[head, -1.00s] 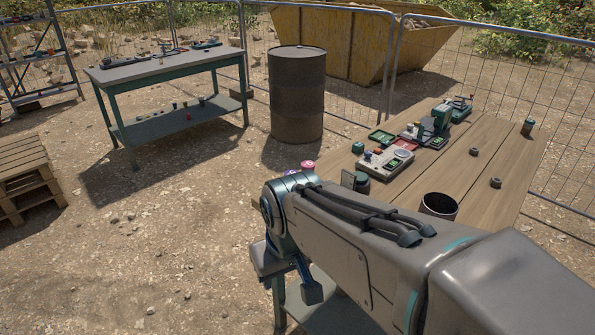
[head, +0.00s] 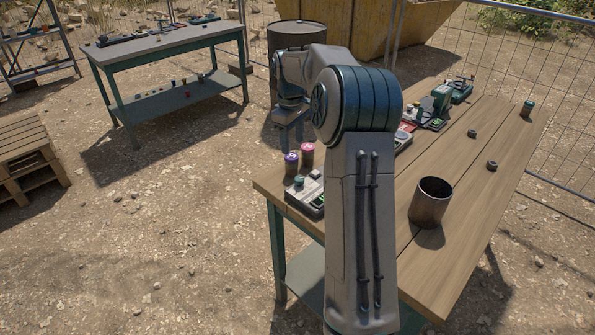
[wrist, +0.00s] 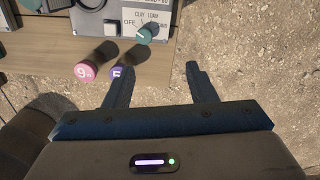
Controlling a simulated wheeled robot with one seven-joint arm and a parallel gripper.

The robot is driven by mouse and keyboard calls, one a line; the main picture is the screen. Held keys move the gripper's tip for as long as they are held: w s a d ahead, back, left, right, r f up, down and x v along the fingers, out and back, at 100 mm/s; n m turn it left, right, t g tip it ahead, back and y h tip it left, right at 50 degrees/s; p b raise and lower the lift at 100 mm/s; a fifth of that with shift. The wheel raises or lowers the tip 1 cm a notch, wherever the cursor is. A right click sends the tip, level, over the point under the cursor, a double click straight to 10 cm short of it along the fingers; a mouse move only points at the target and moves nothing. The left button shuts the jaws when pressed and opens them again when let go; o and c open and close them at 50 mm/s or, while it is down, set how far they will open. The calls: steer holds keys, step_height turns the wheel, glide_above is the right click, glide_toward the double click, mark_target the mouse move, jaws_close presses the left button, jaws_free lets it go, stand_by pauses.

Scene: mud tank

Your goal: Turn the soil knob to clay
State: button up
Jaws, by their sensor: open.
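The soil knob is a round teal knob (wrist: 147,34) on a grey control box (wrist: 108,14). Lettering beside it reads OFF and CLAY LOAM. A pale mark shows on its cap, but I cannot tell which setting it points to. In the head view the knob (head: 299,181) sits on the box (head: 312,198) at the table's left edge. My gripper (wrist: 153,70) is open and empty. Its two fingers point toward the box in the wrist view, apart from the knob. In the head view the gripper (head: 290,128) hangs beyond the box.
A purple canister (head: 291,164) and a pink canister (head: 307,154) stand close to the box; they also show by my left finger in the wrist view. A dark open cup (head: 431,202) stands on the wooden table (head: 470,210). More devices sit toward the back.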

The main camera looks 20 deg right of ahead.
mark_target(299, 178)
steer(key=d+f, duration=0.1)
steer(key=f, duration=0.4)
steer(key=w+d+f+p, duration=0.1)
steer(key=f, duration=0.4)
steer(key=w+d+f+p, duration=0.1)
steer(key=f, duration=0.4)
steer(key=shift+f, duration=0.2)
steer(key=c, duration=1)
